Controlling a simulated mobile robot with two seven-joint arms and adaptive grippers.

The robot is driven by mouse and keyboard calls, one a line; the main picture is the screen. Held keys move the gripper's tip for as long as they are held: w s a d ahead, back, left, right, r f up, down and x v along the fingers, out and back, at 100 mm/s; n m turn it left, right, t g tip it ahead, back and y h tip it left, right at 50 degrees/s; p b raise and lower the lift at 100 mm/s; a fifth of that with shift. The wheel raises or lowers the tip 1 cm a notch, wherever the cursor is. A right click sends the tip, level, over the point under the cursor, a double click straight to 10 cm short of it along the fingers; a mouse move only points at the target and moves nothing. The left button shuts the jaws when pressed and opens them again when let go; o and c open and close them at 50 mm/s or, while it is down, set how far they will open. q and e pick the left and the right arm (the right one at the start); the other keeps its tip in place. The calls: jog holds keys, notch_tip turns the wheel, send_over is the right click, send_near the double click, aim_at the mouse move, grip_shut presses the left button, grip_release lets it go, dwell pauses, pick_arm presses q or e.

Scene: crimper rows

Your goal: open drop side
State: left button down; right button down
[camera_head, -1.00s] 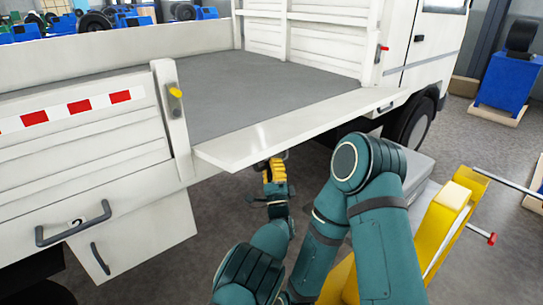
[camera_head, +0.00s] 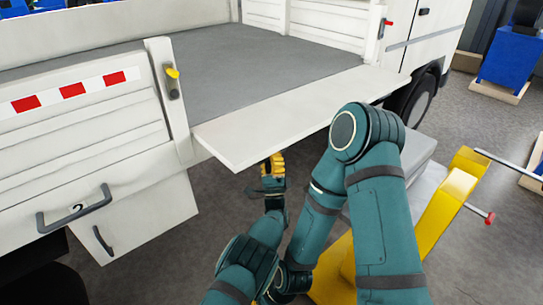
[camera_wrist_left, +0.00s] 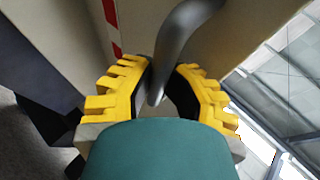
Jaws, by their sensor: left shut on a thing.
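The drop side (camera_head: 290,115) is a pale panel folded outward from the truck's grey bed (camera_head: 255,65), slanting slightly downward. My left gripper (camera_head: 273,166) is under its outer edge in the head view, partly hidden by the panel. In the left wrist view, my left gripper's yellow fingers (camera_wrist_left: 160,92) are shut around a curved dark grey handle (camera_wrist_left: 176,40). A yellow latch lever (camera_head: 172,73) is on the post (camera_head: 166,95) at the panel's left end. A red lever (camera_head: 388,22) is on the far post. My right gripper is not in view.
The closed neighbouring side panel (camera_head: 80,120) has red and white strips, with a grey handle (camera_head: 75,210) below. A yellow frame (camera_head: 447,212) with a red-tipped bar stands at the right. A front wheel (camera_head: 420,98) is beyond the drop side.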

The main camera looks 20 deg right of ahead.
aim_at(270, 138)
pick_arm(q)
jog(key=shift+w+a+r, duration=0.15)
jog(key=shift+a, duration=0.05)
jog(key=c, duration=1.3)
grip_release()
jog(key=o, duration=0.4)
jog(key=shift+c, duration=0.2)
jog(key=shift+d, duration=0.1)
jog(key=shift+r, duration=0.25)
notch_tip(270, 138, up, 10)
jog(key=shift+f, duration=0.2)
